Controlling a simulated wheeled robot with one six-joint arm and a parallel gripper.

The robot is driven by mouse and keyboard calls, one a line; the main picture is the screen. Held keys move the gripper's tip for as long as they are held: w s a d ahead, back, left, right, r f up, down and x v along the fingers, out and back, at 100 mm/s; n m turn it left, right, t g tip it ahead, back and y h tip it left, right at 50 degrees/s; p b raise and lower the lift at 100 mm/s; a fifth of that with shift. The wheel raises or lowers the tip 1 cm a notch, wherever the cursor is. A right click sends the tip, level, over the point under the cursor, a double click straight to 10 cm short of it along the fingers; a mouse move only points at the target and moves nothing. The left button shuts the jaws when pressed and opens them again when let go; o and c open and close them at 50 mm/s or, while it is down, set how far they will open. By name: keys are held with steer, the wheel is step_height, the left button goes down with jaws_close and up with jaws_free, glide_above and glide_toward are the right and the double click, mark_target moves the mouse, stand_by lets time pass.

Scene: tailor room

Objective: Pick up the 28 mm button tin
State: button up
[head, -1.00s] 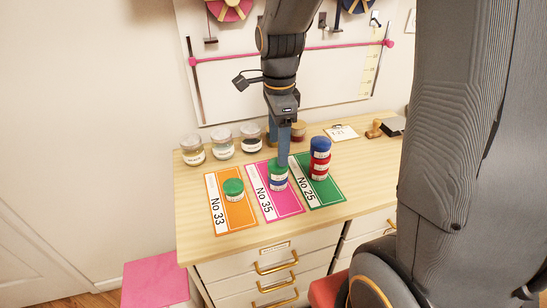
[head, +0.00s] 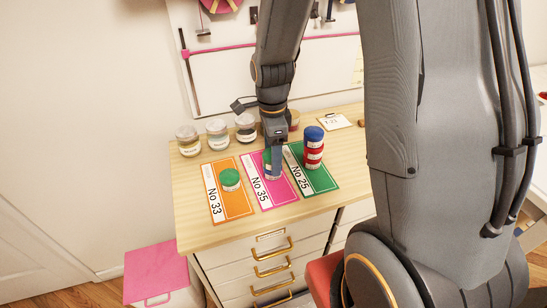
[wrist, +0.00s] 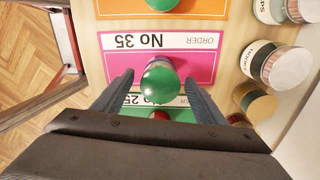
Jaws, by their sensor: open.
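A stack with a green tin (wrist: 160,88) on top stands on the pink No 35 mat (wrist: 120,58). My gripper (wrist: 159,82) is open above the mat, one finger on each side of that green tin. In the head view a finger of my gripper (head: 275,165) hides most of this stack. Another green-lidded tin (head: 230,178) sits on the orange No 33 mat (head: 236,208). A stack with a blue tin (head: 314,134) over red stands on the green No 25 mat (head: 322,186). No 28 mm marking is readable on any tin.
Several glass jars (head: 218,133) stand along the back left of the wooden table (head: 190,220). A small card (head: 333,122) lies at the back right. The table's front edge is bare. A pink-lidded box (head: 155,270) is on the floor at left.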

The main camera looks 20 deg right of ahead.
steer(key=c, duration=1.2)
steer(key=shift+r, duration=0.1)
